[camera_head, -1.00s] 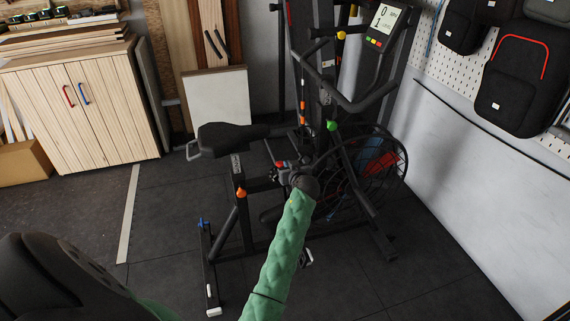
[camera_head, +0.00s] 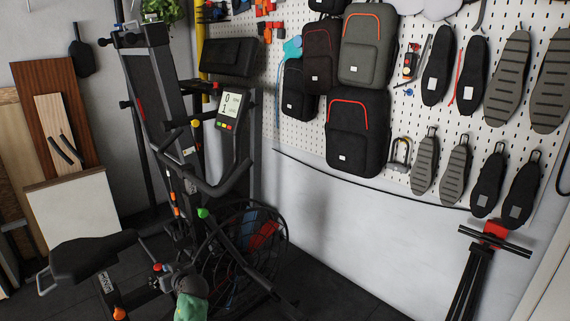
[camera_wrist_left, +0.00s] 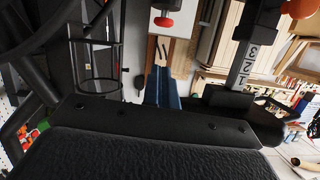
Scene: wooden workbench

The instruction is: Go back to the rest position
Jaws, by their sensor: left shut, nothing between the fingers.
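My left gripper (camera_head: 172,272) shows small and dark at the end of my green arm, low in the head view. It is in front of the black exercise bike (camera_head: 190,170), between the saddle (camera_head: 92,255) and the fan wheel (camera_head: 245,250). I cannot tell from this view whether it touches the bike. In the left wrist view the blue fingers (camera_wrist_left: 165,88) are together with nothing between them. The dark wrist housing (camera_wrist_left: 150,150) fills the lower part of that view. My right gripper is not in view.
A black stand with a red top (camera_head: 495,232) is at lower right. Wooden boards (camera_head: 60,130) lean at left. Dark floor (camera_head: 330,290) is open at bottom centre.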

